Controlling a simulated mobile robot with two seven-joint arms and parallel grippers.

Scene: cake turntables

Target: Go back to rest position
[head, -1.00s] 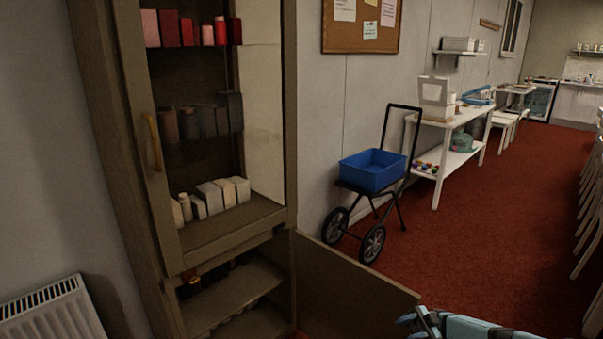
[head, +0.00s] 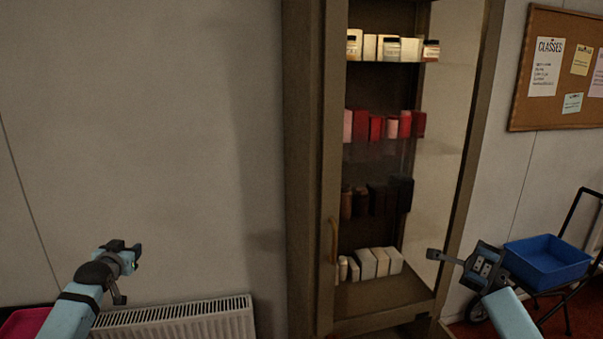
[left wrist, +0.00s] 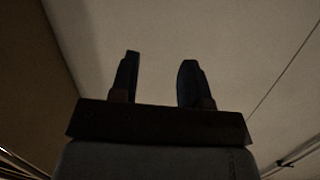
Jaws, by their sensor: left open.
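My left gripper (head: 128,270) is raised at the lower left of the head view, in front of the bare wall and above the radiator. In the left wrist view its two dark fingers (left wrist: 158,78) stand apart with nothing between them. My right gripper (head: 437,256) is raised at the lower right, in front of the cabinet's right side. A finger points left from it, and I cannot make out the gap between its fingers. No held object shows at it.
A tall cabinet (head: 305,130) with shelves of jars and boxes stands ahead. A white radiator (head: 185,320) is low on the left wall. A blue bin (head: 548,262) on a wheeled cart is at the right. A notice board (head: 540,110) hangs above it. Something pink (head: 25,325) shows at lower left.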

